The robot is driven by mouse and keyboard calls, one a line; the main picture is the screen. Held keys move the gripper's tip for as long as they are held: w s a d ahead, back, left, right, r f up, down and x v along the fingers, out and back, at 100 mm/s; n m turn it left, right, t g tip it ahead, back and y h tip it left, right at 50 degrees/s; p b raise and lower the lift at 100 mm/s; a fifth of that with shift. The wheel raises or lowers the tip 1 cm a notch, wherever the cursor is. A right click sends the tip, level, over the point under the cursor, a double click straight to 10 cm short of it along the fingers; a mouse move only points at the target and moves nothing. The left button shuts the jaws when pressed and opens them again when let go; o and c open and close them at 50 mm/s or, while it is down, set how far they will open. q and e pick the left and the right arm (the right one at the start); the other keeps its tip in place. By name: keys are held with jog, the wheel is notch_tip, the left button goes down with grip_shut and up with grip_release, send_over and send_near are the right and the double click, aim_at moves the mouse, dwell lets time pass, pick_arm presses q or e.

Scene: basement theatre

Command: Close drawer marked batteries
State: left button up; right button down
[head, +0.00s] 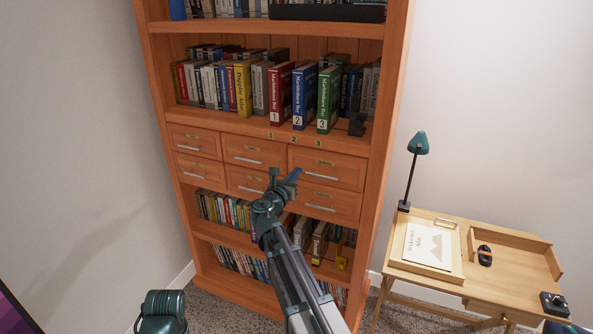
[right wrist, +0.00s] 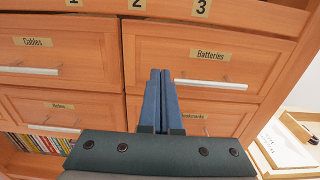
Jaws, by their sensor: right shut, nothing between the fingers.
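The drawer marked batteries (right wrist: 240,65) is the upper right one in the right wrist view, with a tan label and a pale bar handle (right wrist: 215,84). In the head view it is the top right drawer (head: 340,173) of the wooden bookcase. Its front looks flush or nearly flush; I cannot tell whether a small gap is left. My right gripper (head: 294,174) is shut and empty, its blue fingers pointing at the drawer's left part. My left gripper is not in view.
The Cables drawer (right wrist: 60,50) is to the left, and more drawers lie below. Books numbered 1 to 3 stand on the shelf above. A wooden desk (head: 480,308) with a tray (head: 398,256) and teal lamp (head: 418,143) stands right of the bookcase.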

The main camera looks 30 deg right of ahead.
jog(key=v, duration=1)
jog(key=shift+s, duration=0.1)
jog(key=s+a+f+m+g+y, duration=0.9)
jog(key=s+a+f+m, duration=0.8)
jog(key=f+m, duration=0.15)
jog(key=s+a+f+m+g+y, duration=0.3)
jog(key=s+a+m+y, duration=0.1)
jog(key=s+a, duration=0.55)
notch_tip(320, 180, up, 13)
jog(key=p, duration=1.3)
jog(key=shift+w+d, duration=0.2)
jog(key=shift+d, duration=0.05)
jog(key=shift+f, duration=0.15)
